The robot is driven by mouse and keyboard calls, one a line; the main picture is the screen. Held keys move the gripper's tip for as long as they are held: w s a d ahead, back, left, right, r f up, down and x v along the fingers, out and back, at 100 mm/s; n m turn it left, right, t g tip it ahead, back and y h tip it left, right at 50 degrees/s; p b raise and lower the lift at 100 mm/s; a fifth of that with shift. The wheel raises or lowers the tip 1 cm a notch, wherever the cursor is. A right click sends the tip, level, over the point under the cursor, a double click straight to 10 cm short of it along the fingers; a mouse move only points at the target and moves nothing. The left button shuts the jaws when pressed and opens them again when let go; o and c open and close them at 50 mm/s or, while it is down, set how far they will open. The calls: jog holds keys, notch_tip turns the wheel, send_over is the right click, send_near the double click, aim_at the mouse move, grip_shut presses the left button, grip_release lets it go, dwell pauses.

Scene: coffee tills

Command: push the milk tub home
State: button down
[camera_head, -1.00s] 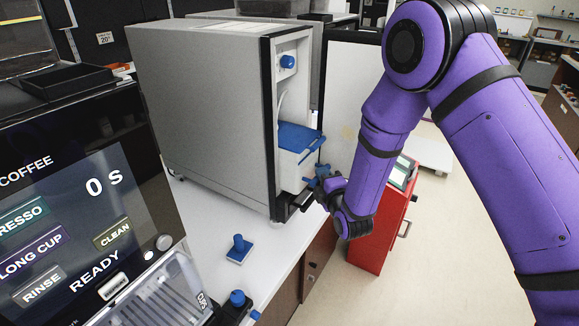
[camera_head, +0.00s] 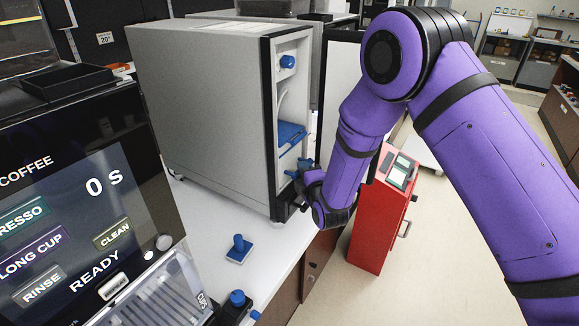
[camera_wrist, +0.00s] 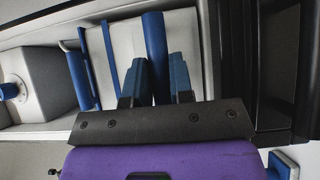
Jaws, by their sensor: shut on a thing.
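The milk tub is white with a blue lid (camera_head: 290,134) and sits low inside the grey milk fridge (camera_head: 205,110), its front near the opening. In the wrist view the tub's white front (camera_wrist: 186,35) fills the upper middle, with a blue upright handle bar (camera_wrist: 155,40) on it. My gripper (camera_wrist: 158,75) is shut on that handle, one blue finger on each side. In the head view my gripper (camera_head: 304,177) is at the fridge's front opening, and my wrist hides most of the tub's front.
The fridge door (camera_head: 345,95) stands open behind my forearm. A blue knob (camera_head: 287,62) is high inside the fridge. A red cabinet (camera_head: 382,215) stands right of the counter. A blue tamper (camera_head: 238,248) is on the white counter, near the coffee machine (camera_head: 90,220).

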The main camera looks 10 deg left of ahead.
aim_at(290, 167)
jog(key=shift+w+a, duration=0.25)
jog(key=shift+a, duration=0.55)
jog(key=shift+w+a, duration=0.25)
jog(key=shift+a, duration=0.55)
jog(key=shift+w+a, duration=0.25)
jog(key=shift+a, duration=0.55)
jog(key=c, duration=0.9)
grip_release()
